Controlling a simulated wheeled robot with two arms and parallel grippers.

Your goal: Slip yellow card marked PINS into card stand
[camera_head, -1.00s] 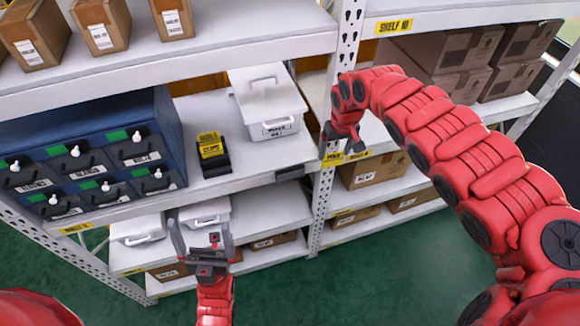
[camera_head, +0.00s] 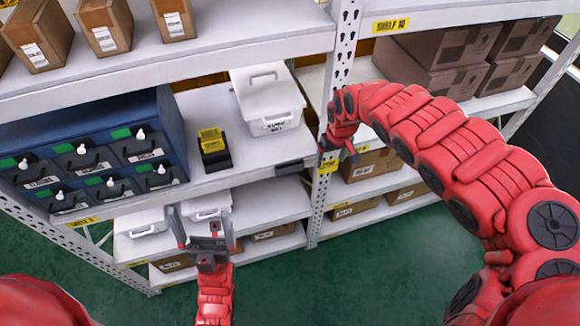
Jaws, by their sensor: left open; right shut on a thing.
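A small yellow card (camera_head: 328,166) shows at the tips of my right gripper (camera_head: 335,152), which is shut on it in front of the white shelf post. Its lettering is too small to read for certain. A black card stand (camera_head: 217,161) with yellow cards in its upper part stands on the middle shelf, left of the white lidded box. My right gripper is to the right of this stand and well apart from it. My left gripper (camera_head: 206,226) is open and empty, low in front of the lower shelves.
A white lidded box (camera_head: 268,100) stands between the card stand and the post. A blue drawer cabinet (camera_head: 95,130) is at the left. A dark block (camera_head: 295,167) sits at the shelf's front edge. The perforated post (camera_head: 340,60) is close to my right gripper.

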